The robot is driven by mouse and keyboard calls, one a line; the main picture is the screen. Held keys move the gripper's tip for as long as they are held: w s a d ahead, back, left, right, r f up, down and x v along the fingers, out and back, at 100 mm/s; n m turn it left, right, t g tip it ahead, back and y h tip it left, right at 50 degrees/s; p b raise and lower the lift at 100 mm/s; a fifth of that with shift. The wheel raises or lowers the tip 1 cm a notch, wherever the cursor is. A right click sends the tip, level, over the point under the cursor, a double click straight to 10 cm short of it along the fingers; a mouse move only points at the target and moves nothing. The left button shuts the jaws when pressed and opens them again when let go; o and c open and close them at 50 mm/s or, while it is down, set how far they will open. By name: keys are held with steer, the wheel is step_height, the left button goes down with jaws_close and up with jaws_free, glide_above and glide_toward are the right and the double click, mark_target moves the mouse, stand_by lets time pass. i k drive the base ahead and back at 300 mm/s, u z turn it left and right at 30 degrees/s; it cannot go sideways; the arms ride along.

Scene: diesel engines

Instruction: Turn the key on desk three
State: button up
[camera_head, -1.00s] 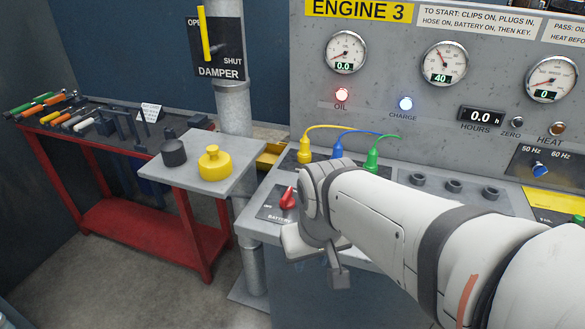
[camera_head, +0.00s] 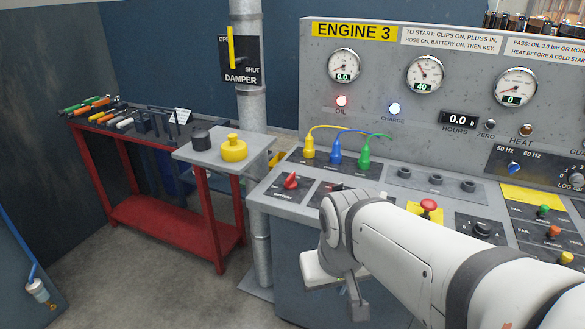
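Desk three is the grey console (camera_head: 290,207) below the "ENGINE 3" sign (camera_head: 354,31). Its red battery switch (camera_head: 291,181) stands on a dark plate at the desk's left end. A second dark plate (camera_head: 327,190) lies right of it, partly covered by my arm. I cannot make out the key; it may be behind my arm. A dark round knob (camera_head: 482,228) sits farther right, its kind unclear. My gripper (camera_head: 340,288) is at the end of my white arm, low in front of the desk's front edge. Its fingers are not clear, and I see nothing held.
Yellow, blue and green plugs (camera_head: 336,152) sit in the desk top. A red mushroom button (camera_head: 429,206) stands just beyond my arm. A side shelf (camera_head: 215,160) with a yellow cap, a damper pipe (camera_head: 253,120) and a red tool bench (camera_head: 160,212) stand left. Floor at left is clear.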

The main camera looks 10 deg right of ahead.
mark_target(339, 188)
steer(key=z, duration=0.15)
steer(key=i, duration=0.9)
steer(key=u, duration=0.05)
